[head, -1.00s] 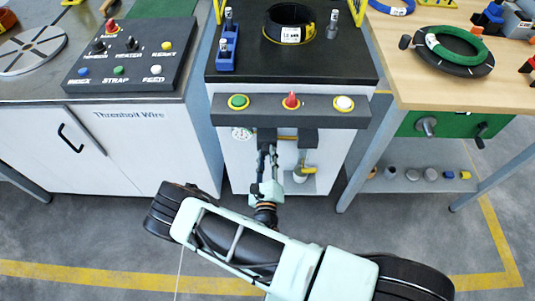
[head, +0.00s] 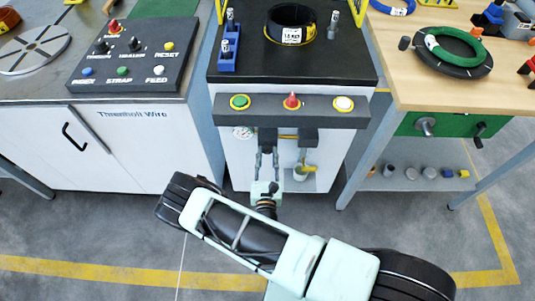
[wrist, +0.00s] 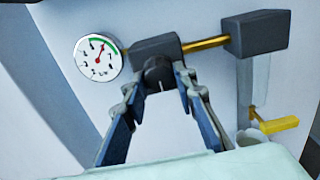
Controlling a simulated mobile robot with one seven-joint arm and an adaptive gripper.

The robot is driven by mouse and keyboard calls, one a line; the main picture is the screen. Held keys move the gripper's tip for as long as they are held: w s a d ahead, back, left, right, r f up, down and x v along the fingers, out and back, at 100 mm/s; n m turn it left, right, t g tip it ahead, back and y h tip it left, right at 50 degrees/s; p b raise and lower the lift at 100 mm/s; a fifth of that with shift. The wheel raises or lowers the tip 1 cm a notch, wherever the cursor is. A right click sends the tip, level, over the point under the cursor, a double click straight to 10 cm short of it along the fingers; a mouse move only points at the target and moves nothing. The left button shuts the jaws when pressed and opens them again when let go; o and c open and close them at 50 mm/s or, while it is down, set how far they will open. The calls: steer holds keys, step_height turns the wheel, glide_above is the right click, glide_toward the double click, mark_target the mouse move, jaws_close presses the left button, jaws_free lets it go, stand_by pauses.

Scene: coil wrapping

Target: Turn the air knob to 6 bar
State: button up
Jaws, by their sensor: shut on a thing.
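The air knob (wrist: 158,74) is a dark round knob with a pale mark, below a dark block (wrist: 155,48) in the wrist view. My gripper (wrist: 161,78) has one finger on each side of the knob and is shut on it. In the head view my gripper (head: 267,158) reaches up to the front of the white cabinet. A round white pressure gauge (wrist: 98,57) with a green arc and red needle sits left of the knob. The needle points up and slightly right, towards the green arc; its exact value is too small to read.
A brass pipe (wrist: 205,43) joins the block to a second dark block (wrist: 257,34) on the right. A yellow lever (wrist: 277,125) and a white cup are below that. A button bar (head: 318,111) overhangs the knob in the head view.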

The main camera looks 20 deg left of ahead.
steer(key=shift+w+r, duration=0.1)
steer(key=shift+r, duration=0.05)
stand_by(0.3)
steer(key=o, duration=1.2)
steer(key=shift+c, duration=0.2)
step_height(320, 180, up, 10)
steer(key=shift+f, duration=0.1)
